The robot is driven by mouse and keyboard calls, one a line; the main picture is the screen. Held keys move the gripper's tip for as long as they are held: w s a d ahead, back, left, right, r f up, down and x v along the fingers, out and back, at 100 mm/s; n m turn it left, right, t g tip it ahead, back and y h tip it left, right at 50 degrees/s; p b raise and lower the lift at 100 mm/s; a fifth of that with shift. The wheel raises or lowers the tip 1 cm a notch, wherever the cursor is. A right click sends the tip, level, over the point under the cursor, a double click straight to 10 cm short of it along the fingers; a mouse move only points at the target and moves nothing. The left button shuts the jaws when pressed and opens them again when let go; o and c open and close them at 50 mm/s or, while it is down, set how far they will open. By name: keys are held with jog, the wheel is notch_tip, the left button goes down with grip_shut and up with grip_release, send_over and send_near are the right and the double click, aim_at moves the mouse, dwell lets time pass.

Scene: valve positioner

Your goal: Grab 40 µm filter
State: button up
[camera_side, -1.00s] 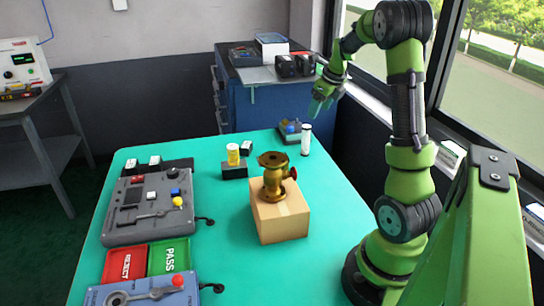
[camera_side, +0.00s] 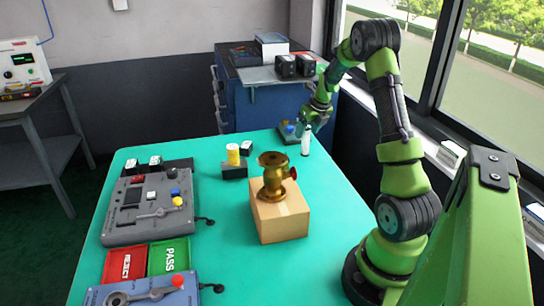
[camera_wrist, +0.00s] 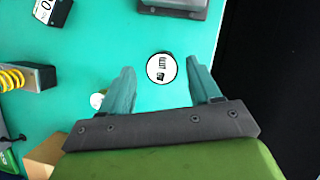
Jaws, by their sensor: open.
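My gripper (camera_side: 305,127) is above the cylinder in the side view. In the wrist view the gripper (camera_wrist: 163,80) is open, with a teal finger on each side and nothing held. The cylinder's sides are hidden from the wrist camera.
A dark tray with a blue item (camera_side: 289,131) sits close behind the cylinder. A brass valve (camera_side: 273,178) stands on a cardboard box (camera_side: 281,218) nearer the camera. A yellow spring (camera_side: 233,154) and a small labelled black-and-white block (camera_side: 246,148) are to the left.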

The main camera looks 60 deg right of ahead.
aim_at(304, 137)
jog(key=x, duration=0.5)
jog(key=shift+d, duration=0.3)
jog(key=c, duration=1)
